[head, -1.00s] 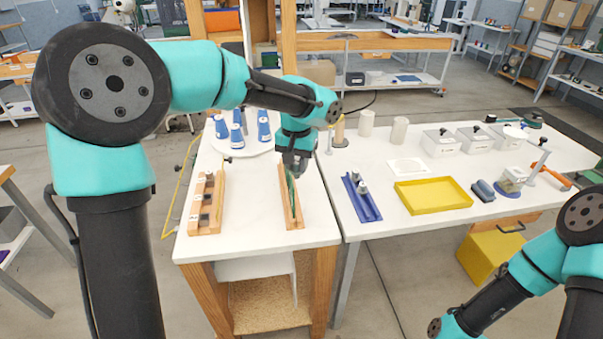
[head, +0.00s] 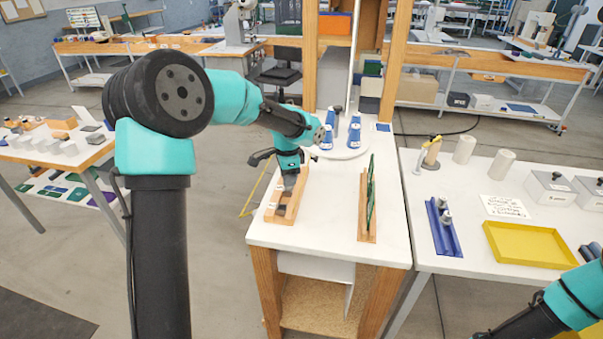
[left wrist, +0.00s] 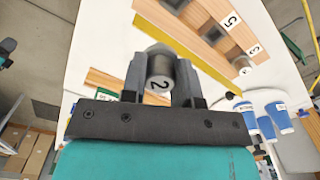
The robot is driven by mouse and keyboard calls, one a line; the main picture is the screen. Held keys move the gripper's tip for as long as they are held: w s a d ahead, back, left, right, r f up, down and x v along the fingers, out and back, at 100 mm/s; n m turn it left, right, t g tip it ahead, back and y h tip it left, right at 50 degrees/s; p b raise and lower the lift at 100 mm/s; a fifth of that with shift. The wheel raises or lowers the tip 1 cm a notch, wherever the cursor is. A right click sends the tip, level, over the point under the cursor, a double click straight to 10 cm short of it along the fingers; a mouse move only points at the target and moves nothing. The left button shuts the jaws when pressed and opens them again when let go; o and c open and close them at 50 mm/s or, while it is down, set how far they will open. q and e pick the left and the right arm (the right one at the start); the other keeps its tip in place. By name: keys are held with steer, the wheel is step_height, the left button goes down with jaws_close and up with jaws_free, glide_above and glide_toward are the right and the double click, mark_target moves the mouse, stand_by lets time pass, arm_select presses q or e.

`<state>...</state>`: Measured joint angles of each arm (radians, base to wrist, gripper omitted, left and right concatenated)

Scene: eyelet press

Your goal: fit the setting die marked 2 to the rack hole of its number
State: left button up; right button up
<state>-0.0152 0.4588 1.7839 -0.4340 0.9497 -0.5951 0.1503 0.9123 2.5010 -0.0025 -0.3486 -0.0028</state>
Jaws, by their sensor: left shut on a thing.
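The setting die marked 2 (left wrist: 159,72) is a grey metal cylinder, held between the two dark fingers of my left gripper (left wrist: 160,85) in the left wrist view. The rack also shows in the left wrist view (left wrist: 232,51), with dark square plates and number labels, one reading 5. The die appears apart from the rack there. My right gripper is out of view.
A wooden strip with an upright green piece (head: 370,195) stands right of the rack. Blue bottles (head: 354,132) stand on a white round plate behind. A blue holder (head: 437,232) and a yellow tray (head: 490,238) are on the right table. White table lies clear between rack and strip.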

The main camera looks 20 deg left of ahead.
arm_select(q)
steer(key=shift+a+f+m, duration=0.55)
steer(key=shift+a+m, duration=0.05)
steer(key=shift+a, duration=0.15)
steer(key=shift+a+f+m, duration=0.5)
steer(key=shift+a+m, duration=0.1)
steer(key=shift+a, duration=0.15)
steer(key=shift+f, duration=0.1)
steer(key=shift+f, duration=2.8)
steer(key=shift+f, duration=1.55)
stand_by(0.8)
steer(key=o, duration=1)
steer(key=shift+r, duration=0.1)
